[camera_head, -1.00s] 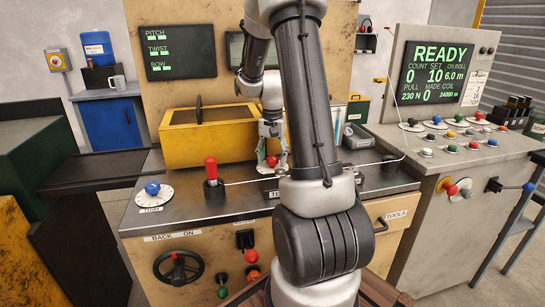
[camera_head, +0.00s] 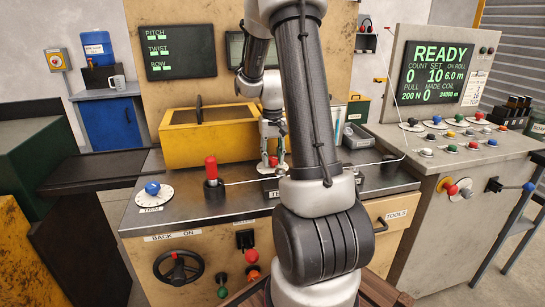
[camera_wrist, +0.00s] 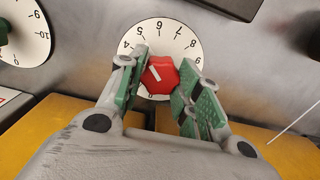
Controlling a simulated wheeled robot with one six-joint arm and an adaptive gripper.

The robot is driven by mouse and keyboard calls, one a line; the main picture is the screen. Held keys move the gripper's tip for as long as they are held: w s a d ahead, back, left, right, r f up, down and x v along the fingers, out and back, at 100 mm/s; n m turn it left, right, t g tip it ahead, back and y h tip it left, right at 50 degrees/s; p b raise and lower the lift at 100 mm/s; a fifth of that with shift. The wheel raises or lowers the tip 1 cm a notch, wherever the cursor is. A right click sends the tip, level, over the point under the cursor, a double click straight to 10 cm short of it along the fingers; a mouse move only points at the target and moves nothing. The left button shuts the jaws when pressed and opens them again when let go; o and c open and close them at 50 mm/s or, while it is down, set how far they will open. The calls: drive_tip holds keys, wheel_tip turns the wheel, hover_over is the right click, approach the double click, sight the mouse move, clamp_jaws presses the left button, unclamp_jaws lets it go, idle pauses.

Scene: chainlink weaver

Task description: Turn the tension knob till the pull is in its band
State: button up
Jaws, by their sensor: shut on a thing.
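The red tension knob (camera_wrist: 161,76) sits on a white numbered dial (camera_wrist: 190,36) in the wrist view. My gripper (camera_wrist: 162,80) is shut on the knob, with a green-padded finger on each side of it. The white pointer mark on the knob points to the upper left, toward the low end of the visible 4 to 9 numbers. In the head view the knob (camera_head: 273,161) is partly hidden by my gripper (camera_head: 270,155). The display (camera_head: 442,74) reads READY, count 0, set 10, on roll 6.0 m and pull 200 N.
A red-handled lever (camera_head: 211,170) and a blue knob on a trim dial (camera_head: 153,190) are to the left. A thin wire (camera_head: 375,162) runs right toward the grey console (camera_head: 455,150). Another white dial (camera_wrist: 28,35) is at left in the wrist view.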

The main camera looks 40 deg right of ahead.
sight(272, 157)
drive_tip(key=o, duration=1.1)
drive_tip(key=shift+c, duration=0.2)
wheel_tip(272, 157, up, 12)
drive_tip(key=shift+f, duration=0.15)
